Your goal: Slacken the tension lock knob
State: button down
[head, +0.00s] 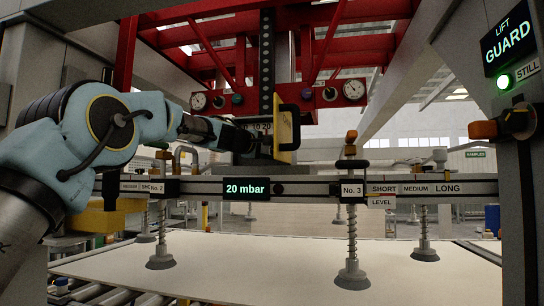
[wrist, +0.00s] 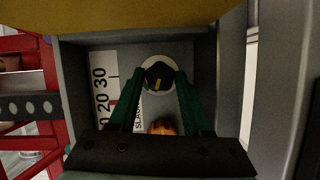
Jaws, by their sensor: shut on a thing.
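A white scale strip (wrist: 103,85) with numbers including 20 and 30 stands to the left. A label beginning "SLA" (wrist: 138,118) is partly hidden by a finger. In the head view my gripper (head: 248,140) reaches into the housing beside a yellow-edged door (head: 285,130); the knob is hidden there.
An orange piece (wrist: 163,128) shows low between the fingers. A red frame with gauges (head: 353,89) hangs above. A crossbar with a "20 mbar" display (head: 246,188) and suction cups (head: 352,275) spans below over a pale sheet (head: 240,265). A post at right carries a "GUARD" sign (head: 508,42).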

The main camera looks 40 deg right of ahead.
dwell(0.4)
jog(key=shift+c, duration=1.7)
grip_release()
jog(key=shift+a, duration=0.1)
jog(key=s+a+b, duration=0.2)
jog(key=a+b, duration=0.4)
jog(key=a, duration=0.4)
jog(key=shift+a+r, duration=0.2)
jog(key=shift+c, duration=0.2)
